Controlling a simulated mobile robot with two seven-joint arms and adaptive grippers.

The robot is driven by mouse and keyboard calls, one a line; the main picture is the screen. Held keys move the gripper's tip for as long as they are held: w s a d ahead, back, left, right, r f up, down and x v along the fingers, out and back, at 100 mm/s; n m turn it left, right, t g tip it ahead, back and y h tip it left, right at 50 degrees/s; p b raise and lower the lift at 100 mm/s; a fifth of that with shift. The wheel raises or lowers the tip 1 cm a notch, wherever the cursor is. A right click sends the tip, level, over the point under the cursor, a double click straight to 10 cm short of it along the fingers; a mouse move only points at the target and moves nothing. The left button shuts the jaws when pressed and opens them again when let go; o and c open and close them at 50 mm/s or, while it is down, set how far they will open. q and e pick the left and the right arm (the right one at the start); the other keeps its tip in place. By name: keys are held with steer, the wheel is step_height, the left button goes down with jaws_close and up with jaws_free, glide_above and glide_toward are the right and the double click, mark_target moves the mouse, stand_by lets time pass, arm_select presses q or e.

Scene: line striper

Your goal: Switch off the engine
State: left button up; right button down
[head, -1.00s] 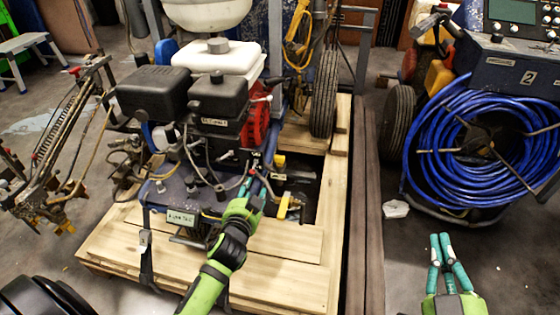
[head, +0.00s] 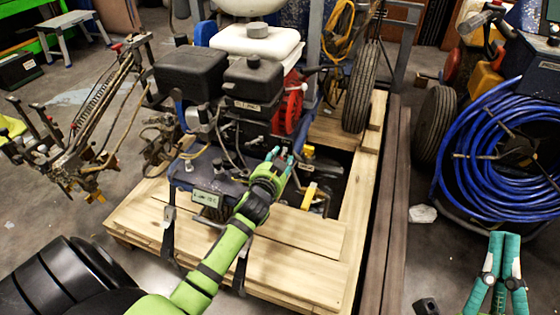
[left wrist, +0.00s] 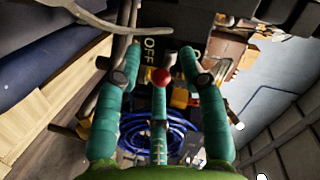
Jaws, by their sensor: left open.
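The engine (head: 252,85), with black covers and a red recoil side, stands on the line striper in the middle of the head view. In the left wrist view a small switch with a red ball tip (left wrist: 161,76) sits beside a white "OFF" label (left wrist: 149,50). My left gripper (head: 278,156) reaches to the engine's lower front. Its teal fingers are open, spread on both sides of the red tip, with a third finger below; I cannot tell whether any touches it. My right gripper (head: 507,240) is at the lower right, away from the machine, its fingers close together.
The striper stands on a wooden pallet (head: 290,250). A blue hose reel (head: 500,150) is at the right, a wheel (head: 360,88) behind the pallet. A metal arm with handles (head: 105,95) stands at the left. Yellow-handled valve (head: 309,194) is just right of my left gripper.

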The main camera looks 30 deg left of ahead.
arm_select(q)
steer(key=shift+w+a, duration=0.1)
steer(key=shift+w, duration=0.2)
arm_select(e)
steer(key=shift+s+r+t+y, duration=0.3)
steer(key=shift+s+r+y, duration=0.2)
steer(key=shift+s, duration=0.1)
